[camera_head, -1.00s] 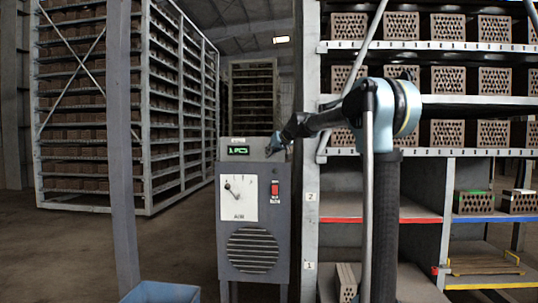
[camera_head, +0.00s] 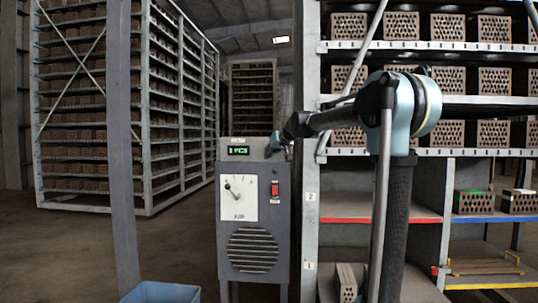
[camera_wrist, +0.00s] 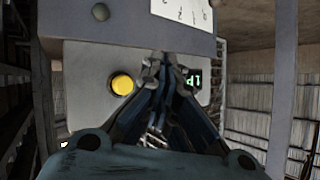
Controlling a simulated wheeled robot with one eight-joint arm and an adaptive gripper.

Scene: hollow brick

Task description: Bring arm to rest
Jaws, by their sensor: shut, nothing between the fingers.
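My gripper (camera_head: 272,150) is at the top right of the grey control box (camera_head: 228,215), in front of its upper edge. In the wrist view my gripper (camera_wrist: 165,62) has its fingers together and nothing between them. The fingertips lie over the box's panel, between a yellow button (camera_wrist: 122,84) and the green display (camera_wrist: 194,82). Whether they touch the panel is not clear. My arm reaches leftward from its large joint in front of the shelves.
A brick rack (camera_head: 432,45) stands behind my arm on the right, with coloured shelf edges below. A grey post (camera_head: 122,150) and a blue bin (camera_head: 160,292) are left of the box. Open floor (camera_head: 60,245) lies at the left, before another rack (camera_head: 180,110).

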